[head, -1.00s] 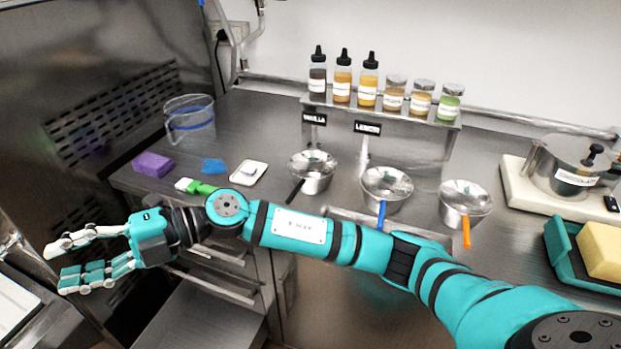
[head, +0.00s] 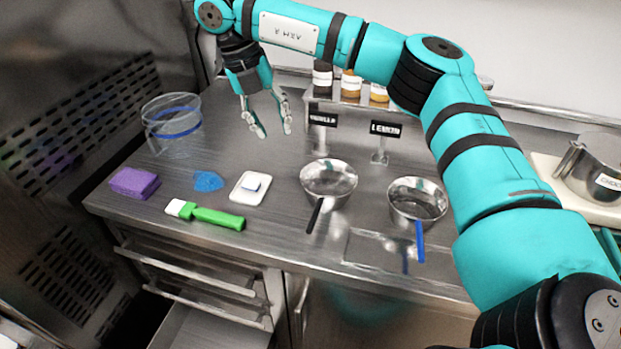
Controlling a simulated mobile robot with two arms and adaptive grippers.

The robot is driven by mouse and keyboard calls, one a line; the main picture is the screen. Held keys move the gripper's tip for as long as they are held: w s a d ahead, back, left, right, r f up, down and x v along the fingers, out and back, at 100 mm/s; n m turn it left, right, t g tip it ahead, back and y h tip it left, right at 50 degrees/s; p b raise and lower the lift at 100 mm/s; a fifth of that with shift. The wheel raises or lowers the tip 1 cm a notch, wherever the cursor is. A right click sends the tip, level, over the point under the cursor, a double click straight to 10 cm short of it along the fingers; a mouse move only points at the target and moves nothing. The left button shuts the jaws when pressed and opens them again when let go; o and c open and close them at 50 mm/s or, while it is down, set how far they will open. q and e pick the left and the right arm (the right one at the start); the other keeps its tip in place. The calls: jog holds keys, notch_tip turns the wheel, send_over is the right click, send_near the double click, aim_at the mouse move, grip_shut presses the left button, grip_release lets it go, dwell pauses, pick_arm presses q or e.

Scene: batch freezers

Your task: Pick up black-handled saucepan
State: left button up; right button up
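The black-handled saucepan (head: 329,180) is a small steel pan on the counter, right of the white dish. Its black handle (head: 315,215) points toward the counter's front edge. My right gripper (head: 272,133) hangs above the back of the counter, up and to the left of the pan and apart from it. Its fingers point down and are spread, with nothing between them. My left gripper is out of view.
A blue-handled saucepan (head: 417,203) stands to the right. A white dish (head: 250,188), green-handled brush (head: 207,214), blue cloth (head: 208,181), purple sponge (head: 134,183) and clear jug (head: 172,125) are left. A bottle shelf (head: 345,105) is behind.

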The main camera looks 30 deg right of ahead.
notch_tip(320, 180, down, 3)
jog(key=s, duration=0.3)
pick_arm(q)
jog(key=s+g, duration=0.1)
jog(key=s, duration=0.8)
pick_arm(e)
jog(key=p, duration=0.2)
send_over(304, 184)
jog(key=a, duration=0.2)
notch_tip(304, 184, down, 8)
jog(key=shift+w+r, duration=0.15)
jog(key=x, duration=0.2)
jog(key=p+x, duration=0.1)
jog(key=x, duration=0.1)
jog(key=shift+d, duration=0.35)
jog(key=shift+f, duration=0.3)
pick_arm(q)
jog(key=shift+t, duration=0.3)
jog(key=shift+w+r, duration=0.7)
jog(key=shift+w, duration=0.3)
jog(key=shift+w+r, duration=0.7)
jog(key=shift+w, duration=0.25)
pick_arm(e)
grip_shut()
